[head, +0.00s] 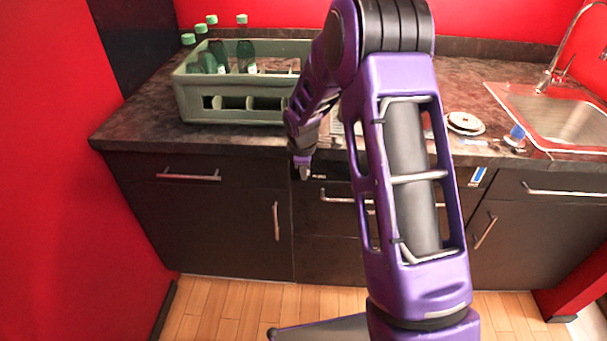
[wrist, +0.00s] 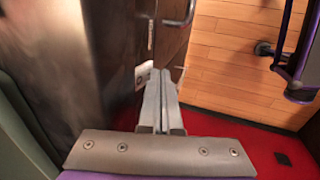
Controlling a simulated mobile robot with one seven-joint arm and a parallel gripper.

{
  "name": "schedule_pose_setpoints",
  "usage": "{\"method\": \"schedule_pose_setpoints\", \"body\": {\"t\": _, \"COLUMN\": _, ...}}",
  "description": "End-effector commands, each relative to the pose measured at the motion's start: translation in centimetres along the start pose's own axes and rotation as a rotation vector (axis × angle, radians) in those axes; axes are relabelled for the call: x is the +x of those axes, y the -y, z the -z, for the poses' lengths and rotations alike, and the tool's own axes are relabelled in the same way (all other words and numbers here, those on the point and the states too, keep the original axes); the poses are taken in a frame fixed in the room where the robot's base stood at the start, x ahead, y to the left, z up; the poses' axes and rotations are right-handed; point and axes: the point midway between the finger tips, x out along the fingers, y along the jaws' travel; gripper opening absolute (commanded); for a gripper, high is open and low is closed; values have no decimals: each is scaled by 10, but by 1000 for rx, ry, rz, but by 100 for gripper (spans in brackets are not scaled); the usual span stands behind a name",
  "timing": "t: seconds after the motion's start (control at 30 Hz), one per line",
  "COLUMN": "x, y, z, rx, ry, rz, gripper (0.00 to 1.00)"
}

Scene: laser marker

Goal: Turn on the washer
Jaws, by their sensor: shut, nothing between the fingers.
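The washer appears to be the dark built-in unit (head: 325,245) under the counter in the head view, with a silver bar handle (head: 337,196) near its top. My arm hides much of its front, and I cannot make out a power button. My gripper (head: 303,173) is at the upper left of this unit, just below the counter edge. In the wrist view, my gripper's fingers (wrist: 158,75) are together and empty, close to a dark front. A small pale patch (wrist: 145,72) shows beside the fingertips. I cannot tell whether they touch the front.
A grey-green crate (head: 232,112) with several green bottles stands on the counter (head: 135,122) at left. A sink (head: 575,125) and stacked plates (head: 465,123) are at right. Drawer handles (head: 188,177) stick out.

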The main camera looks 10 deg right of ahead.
Motion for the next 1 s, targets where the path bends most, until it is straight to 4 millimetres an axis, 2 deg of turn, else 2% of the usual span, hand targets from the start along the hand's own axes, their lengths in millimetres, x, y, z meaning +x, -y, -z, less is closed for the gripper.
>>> {"method": "schedule_pose_setpoints", "body": {"t": 0.27, "x": 0, "y": 0, "z": 0, "rx": 0, "ry": 0, "rz": -1, "gripper": 0}}
{"method": "schedule_pose_setpoints", "body": {"t": 0.5, "x": 9, "y": -1, "z": 1, "rx": -2, "ry": 3, "rz": -67, "gripper": 0}}
{"method": "schedule_pose_setpoints", "body": {"t": 0.57, "x": 2, "y": -3, "z": 0, "rx": 0, "ry": 3, "rz": -65, "gripper": 0}}
{"method": "schedule_pose_setpoints", "body": {"t": 0.77, "x": 2, "y": -3, "z": 0, "rx": 0, "ry": 3, "rz": -64, "gripper": 0}}
{"method": "schedule_pose_setpoints", "body": {"t": 1.0, "x": -7, "y": -7, "z": 0, "rx": 1, "ry": 3, "rz": -64, "gripper": 0}}
